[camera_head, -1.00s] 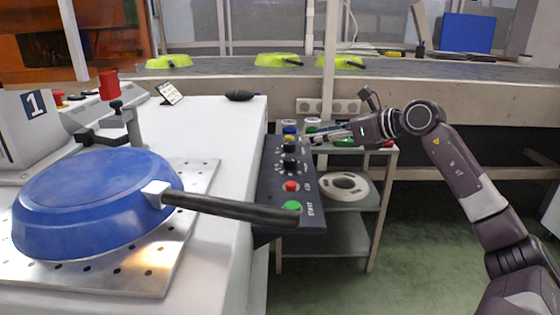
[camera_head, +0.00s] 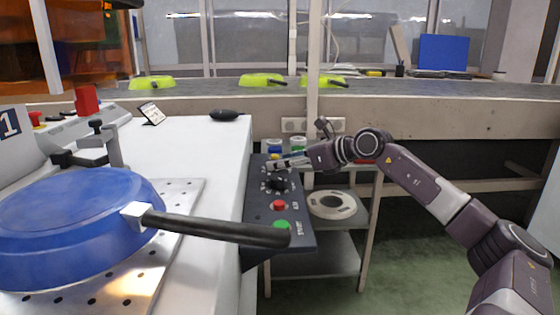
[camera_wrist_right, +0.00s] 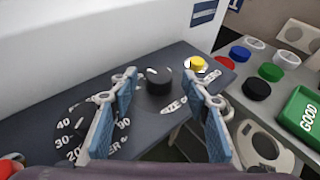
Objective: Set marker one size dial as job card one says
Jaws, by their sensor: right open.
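Marker one's control panel (camera_head: 300,228) is a dark sloping panel beside the white bench. The black round size dial (camera_wrist_right: 158,80) shows in the right wrist view, with part of a SIZE label beside it. My right gripper (camera_wrist_right: 159,84) is open, its two blue-padded fingers spread to the left and right of this dial; contact is not visible. In the head view the right gripper (camera_head: 280,163) covers the far part of the panel. The power dial (camera_head: 276,184) is nearer. A small card (camera_head: 151,114) stands on the bench, its writing unreadable. My left gripper is not in view.
A blue pan (camera_head: 75,215) sits on the perforated plate, its handle reaching over the panel near the green START button (camera_head: 281,225). A red button (camera_head: 279,205) and a yellow button (camera_wrist_right: 198,64) are on the panel. A shelf stand (camera_head: 318,240) is right of it.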

